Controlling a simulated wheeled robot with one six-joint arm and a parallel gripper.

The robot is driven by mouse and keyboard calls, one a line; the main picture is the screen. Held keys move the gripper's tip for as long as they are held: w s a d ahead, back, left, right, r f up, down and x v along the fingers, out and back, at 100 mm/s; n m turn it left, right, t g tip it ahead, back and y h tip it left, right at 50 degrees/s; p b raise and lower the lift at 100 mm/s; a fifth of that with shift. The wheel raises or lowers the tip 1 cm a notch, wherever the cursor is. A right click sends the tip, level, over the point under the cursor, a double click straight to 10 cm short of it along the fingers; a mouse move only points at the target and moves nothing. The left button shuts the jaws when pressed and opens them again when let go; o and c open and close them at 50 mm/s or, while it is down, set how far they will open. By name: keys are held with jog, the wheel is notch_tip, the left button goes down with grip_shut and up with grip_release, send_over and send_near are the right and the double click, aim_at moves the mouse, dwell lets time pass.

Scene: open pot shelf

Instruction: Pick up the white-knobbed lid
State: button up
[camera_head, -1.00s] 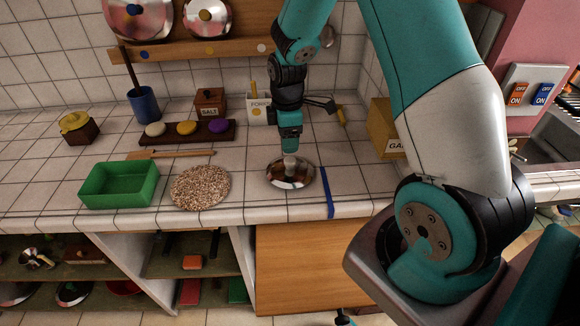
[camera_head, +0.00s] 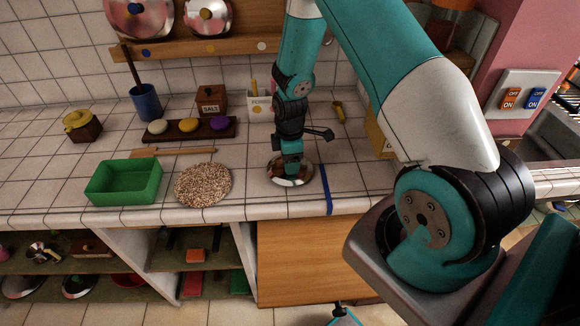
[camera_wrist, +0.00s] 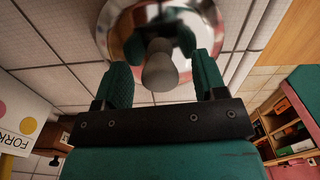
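The metal lid (camera_head: 304,178) lies on the tiled counter near its front edge, left of a blue strip. Its pale knob (camera_wrist: 159,66) points up toward my wrist camera. My gripper (camera_head: 291,170) is directly over the lid and hides the knob in the head view. In the wrist view my gripper (camera_wrist: 162,72) is open, one finger on each side of the knob, with a small gap on both sides. The shiny lid (camera_wrist: 115,38) shows behind the knob, cut off by the top of the picture.
A round speckled mat (camera_head: 203,185) and a green bin (camera_head: 124,182) are to the left. The blue strip (camera_head: 326,188) is close on the right. Behind stand a knob rack (camera_head: 188,128), a salt box (camera_head: 210,101) and a white fork holder (camera_head: 260,107). Shelves lie below.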

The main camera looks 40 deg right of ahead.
jog(key=c, duration=1)
jog(key=shift+r, duration=0.15)
